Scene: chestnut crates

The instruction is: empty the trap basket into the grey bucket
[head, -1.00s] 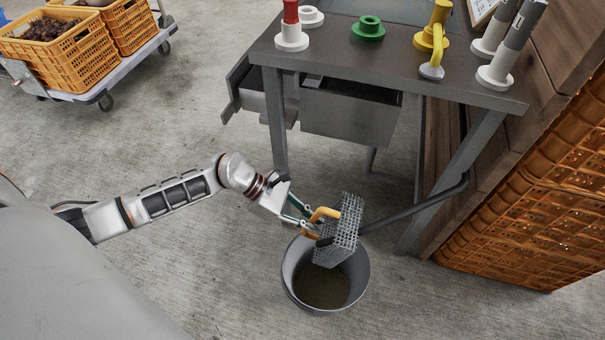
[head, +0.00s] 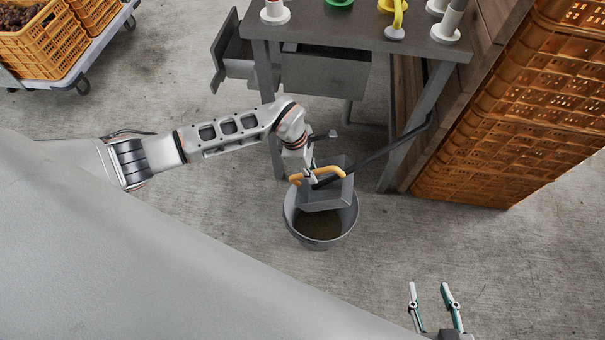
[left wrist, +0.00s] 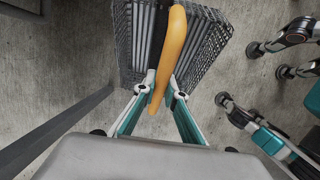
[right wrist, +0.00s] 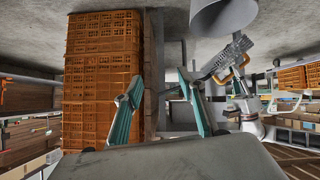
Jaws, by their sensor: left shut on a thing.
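The trap basket, a grey metal mesh box (head: 326,198) with an orange handle (head: 331,170), hangs over the grey bucket (head: 348,229). My left gripper (head: 308,181) is shut on the handle; the left wrist view shows the handle (left wrist: 173,45) between its fingers, with the mesh (left wrist: 205,48) beyond. Whether anything lies in the basket is unclear. The bucket stands on the floor; its bottom looks brownish. The basket (right wrist: 228,55) and bucket (right wrist: 222,14) also show in the right wrist view. My right gripper (head: 430,292) is open and empty, apart from both.
A dark workbench (head: 400,36) with drawers stands behind the bucket. A dark bent pipe (head: 385,150) runs from its leg toward the basket. Stacked orange crates (head: 500,130) stand at the right. A cart with orange crates (head: 45,50) is at the upper left. Floor around the bucket is clear.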

